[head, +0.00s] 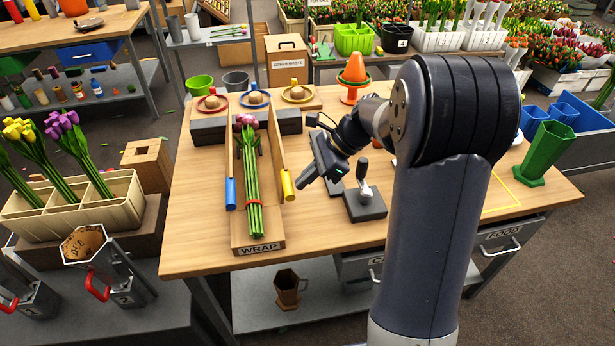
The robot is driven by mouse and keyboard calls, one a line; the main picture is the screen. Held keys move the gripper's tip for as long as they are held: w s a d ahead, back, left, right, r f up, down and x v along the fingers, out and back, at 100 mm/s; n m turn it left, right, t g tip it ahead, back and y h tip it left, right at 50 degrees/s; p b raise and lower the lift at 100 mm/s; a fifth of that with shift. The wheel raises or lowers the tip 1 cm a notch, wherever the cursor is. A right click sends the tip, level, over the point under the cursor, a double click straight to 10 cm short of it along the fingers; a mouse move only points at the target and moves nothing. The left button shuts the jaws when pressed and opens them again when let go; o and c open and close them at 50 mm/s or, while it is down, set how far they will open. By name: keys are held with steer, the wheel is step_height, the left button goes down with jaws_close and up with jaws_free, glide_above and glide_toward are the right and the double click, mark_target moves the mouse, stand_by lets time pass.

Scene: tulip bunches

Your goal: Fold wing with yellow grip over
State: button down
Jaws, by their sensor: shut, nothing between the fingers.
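The wrap board (257,245), marked WRAP, lies on the wooden table. A bunch of pink tulips (252,180) with green stems and a red band lies along its middle. The right wing (271,146) stands raised along the bunch's right side, with the yellow grip (288,186) at its near end. The left wing (231,150) is also raised, with a blue grip (230,193). My gripper (304,183) is shut and empty, just right of the yellow grip. Whether it touches the grip I cannot tell.
A dark block with an upright lever (364,198) stands right of the board, close to my gripper. Rings in red, blue and yellow (298,93) sit behind the board. An orange cone (354,75) stands at the back. The table's front left is clear.

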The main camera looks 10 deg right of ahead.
mark_target(287, 184)
steer(key=shift+a+r+h+p, duration=0.5)
steer(key=shift+a+r+p, duration=0.1)
steer(key=shift+p, duration=0.6)
steer(key=a+h+p, duration=0.1)
steer(key=a+p, duration=0.1)
steer(key=p, duration=0.1)
steer(key=shift+r+h, duration=0.25)
steer(key=shift+h, duration=0.15)
steer(key=shift+a+h+p, duration=0.4)
steer(key=shift+a+p, duration=0.2)
steer(key=shift+p, duration=0.3)
steer(key=shift+a+f, duration=0.2)
steer(key=shift+a, duration=0.5)
steer(key=d+r+p, duration=0.1)
steer(key=d, duration=0.1)
steer(key=d+r+p, duration=0.1)
steer(key=d+r, duration=0.1)
steer(key=shift+w+d, duration=0.1)
steer(key=a+v, duration=0.1)
steer(key=v, duration=0.7)
steer(key=shift+d+r+b, duration=0.15)
steer(key=shift+r+b, duration=0.15)
steer(key=shift+r, duration=0.2)
